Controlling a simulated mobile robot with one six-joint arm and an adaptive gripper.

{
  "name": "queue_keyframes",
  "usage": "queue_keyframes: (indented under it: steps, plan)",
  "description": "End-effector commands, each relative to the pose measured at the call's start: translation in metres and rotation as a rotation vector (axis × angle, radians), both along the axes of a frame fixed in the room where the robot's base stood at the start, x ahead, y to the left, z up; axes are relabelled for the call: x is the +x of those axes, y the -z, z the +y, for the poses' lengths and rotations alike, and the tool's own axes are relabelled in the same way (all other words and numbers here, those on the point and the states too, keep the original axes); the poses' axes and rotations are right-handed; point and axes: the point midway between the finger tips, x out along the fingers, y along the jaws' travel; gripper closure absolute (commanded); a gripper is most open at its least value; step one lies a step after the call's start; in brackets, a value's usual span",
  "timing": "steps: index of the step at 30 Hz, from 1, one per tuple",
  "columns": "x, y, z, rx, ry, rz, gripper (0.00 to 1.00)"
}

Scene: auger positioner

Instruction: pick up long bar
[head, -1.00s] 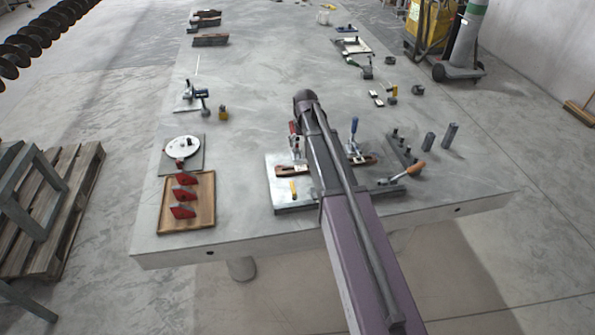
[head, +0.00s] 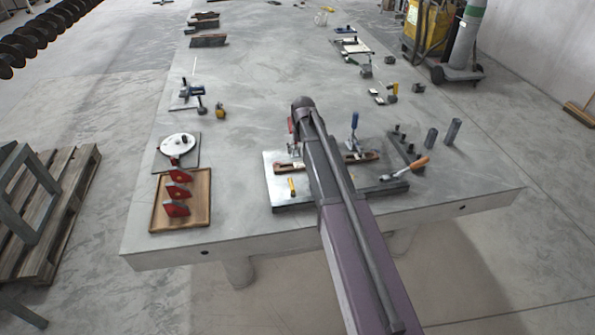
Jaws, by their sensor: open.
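In the head view my arm reaches up and forward over the near part of the table, and my gripper is hidden behind its links. A long brown bar (head: 361,163) lies across a metal fixture plate (head: 284,190), with its middle hidden by my arm. A blue-handled clamp (head: 353,131) stands at this bar's right part. I cannot tell for sure that this is the long bar of the task. A brown bar-like piece (head: 208,41) also lies at the far left of the table.
A wooden tray (head: 205,215) with red pieces sits at the front left, below a white disc (head: 178,145). The middle of the concrete table (head: 290,70) is mostly clear.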

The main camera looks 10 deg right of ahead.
Motion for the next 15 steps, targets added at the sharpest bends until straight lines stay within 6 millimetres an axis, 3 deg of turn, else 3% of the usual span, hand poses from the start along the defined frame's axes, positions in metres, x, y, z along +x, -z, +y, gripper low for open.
queue_keyframes:
  steps: [6, 15]
  plan:
    - [0.002, 0.019, 0.000, 0.000, 0.000, 0.000, 0.00]
    - [0.003, 0.026, 0.001, 0.000, -0.001, 0.000, 0.00]
